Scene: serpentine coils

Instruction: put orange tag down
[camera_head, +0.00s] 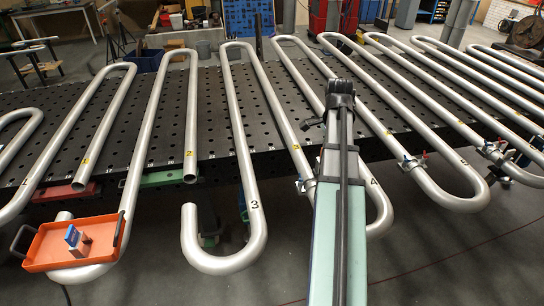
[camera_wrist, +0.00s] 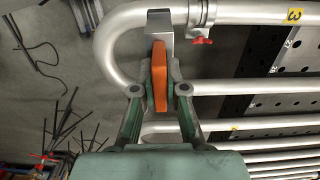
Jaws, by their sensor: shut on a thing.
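In the wrist view an orange tag (camera_wrist: 160,76) stands upright between the fingertips of my gripper (camera_wrist: 160,90). The two green fingers are shut on its sides. The tag's far end overlaps a grey metal block (camera_wrist: 160,22) beside a silver coil bend; I cannot tell whether they touch. In the head view my arm runs up the middle, and neither my fingertips nor the tag can be made out.
Silver serpentine tubes (camera_head: 192,115) lie across a black perforated table (camera_head: 110,150), with bends overhanging its front edge. An orange tray (camera_head: 45,248) holding a blue-and-grey item rests at the left. A clamp with a red handle (camera_wrist: 201,40) sits near the grey block.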

